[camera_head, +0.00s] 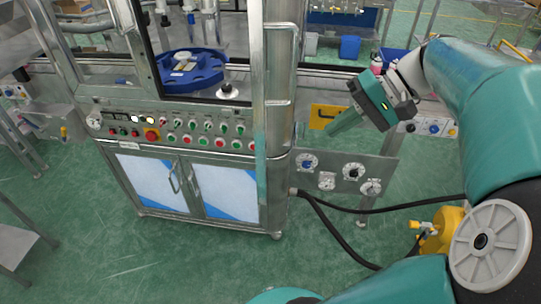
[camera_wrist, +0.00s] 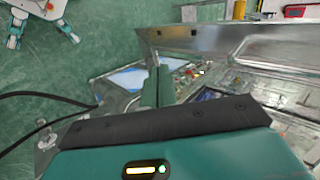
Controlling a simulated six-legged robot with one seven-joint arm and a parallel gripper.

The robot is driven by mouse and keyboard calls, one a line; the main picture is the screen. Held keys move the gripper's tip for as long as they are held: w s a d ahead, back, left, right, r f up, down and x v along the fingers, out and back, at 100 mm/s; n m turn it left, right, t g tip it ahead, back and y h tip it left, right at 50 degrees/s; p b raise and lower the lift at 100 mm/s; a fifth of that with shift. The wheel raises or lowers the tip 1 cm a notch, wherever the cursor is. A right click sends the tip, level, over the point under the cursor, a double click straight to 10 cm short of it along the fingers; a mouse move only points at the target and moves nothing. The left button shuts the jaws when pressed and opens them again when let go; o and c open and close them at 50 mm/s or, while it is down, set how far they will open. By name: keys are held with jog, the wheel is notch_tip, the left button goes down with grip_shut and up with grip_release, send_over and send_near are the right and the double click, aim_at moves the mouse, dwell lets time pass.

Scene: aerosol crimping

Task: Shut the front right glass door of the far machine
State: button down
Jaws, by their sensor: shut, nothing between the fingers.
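The far machine (camera_head: 215,140) is a steel cabinet with a button panel and a blue round turntable inside. Its front right glass door (camera_head: 258,80) appears swung open toward me, seen almost edge-on as a narrow upright steel frame with a bar handle (camera_head: 282,27). My gripper (camera_head: 331,130) is to the right of the door, apart from it in the picture, with its teal fingers shut and empty, pointing down and left. In the wrist view the shut fingers (camera_wrist: 157,85) stand below a broad steel strip (camera_wrist: 230,38), possibly the door frame. Whether they touch it cannot be told.
A steel plate with gauges (camera_head: 340,173) juts from the machine's right side, below my gripper. Black hoses (camera_head: 335,228) run from there across the green floor. Two lower cabinet doors (camera_head: 190,185) are closed.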

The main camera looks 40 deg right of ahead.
jog(key=w+a+r+x, duration=0.1)
jog(key=r+x, duration=0.1)
jog(key=x, duration=1)
jog(key=shift+w+a+f, duration=0.3)
jog(key=shift+w, duration=0.1)
